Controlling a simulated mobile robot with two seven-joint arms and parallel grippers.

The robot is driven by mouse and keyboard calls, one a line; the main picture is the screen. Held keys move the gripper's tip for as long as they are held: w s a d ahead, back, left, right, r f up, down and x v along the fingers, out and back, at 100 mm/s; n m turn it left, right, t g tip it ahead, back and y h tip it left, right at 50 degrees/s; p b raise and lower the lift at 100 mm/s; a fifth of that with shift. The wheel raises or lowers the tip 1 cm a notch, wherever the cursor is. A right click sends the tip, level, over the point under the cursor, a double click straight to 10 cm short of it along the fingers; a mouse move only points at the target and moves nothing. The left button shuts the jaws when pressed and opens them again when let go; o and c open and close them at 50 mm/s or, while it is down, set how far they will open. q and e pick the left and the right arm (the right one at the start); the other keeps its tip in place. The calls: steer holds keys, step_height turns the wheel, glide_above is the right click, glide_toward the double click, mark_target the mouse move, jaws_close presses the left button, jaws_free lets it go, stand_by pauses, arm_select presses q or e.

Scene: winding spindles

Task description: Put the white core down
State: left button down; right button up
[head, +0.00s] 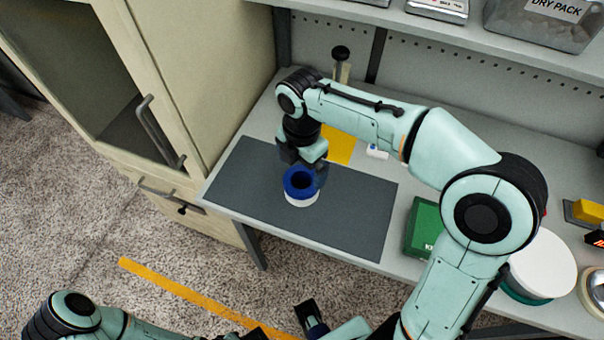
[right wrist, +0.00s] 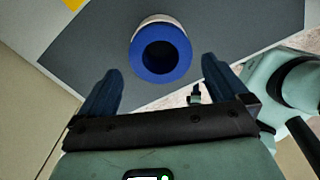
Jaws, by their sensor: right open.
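The white core (head: 302,198) with a blue upper ring stands upright on the dark grey mat (head: 245,175). In the right wrist view the white core (right wrist: 148,20) shows its blue end and dark round hole, beyond my fingertips. My right gripper (head: 312,165) is just behind the core in the head view. In the right wrist view my right gripper (right wrist: 160,72) is open, with its fingers spread and nothing between them. My left gripper (head: 310,318) is low at the bottom of the head view, in front of the table; its jaws are unclear.
A green box (head: 422,228) and a white round disc (head: 541,264) are to the right of the mat. A yellow sheet (head: 340,147) and small white item (head: 377,151) lie behind it. A cabinet (head: 225,60) stands at left. Most of the mat is bare.

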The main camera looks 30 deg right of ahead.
steer(key=shift+r, duration=2.05)
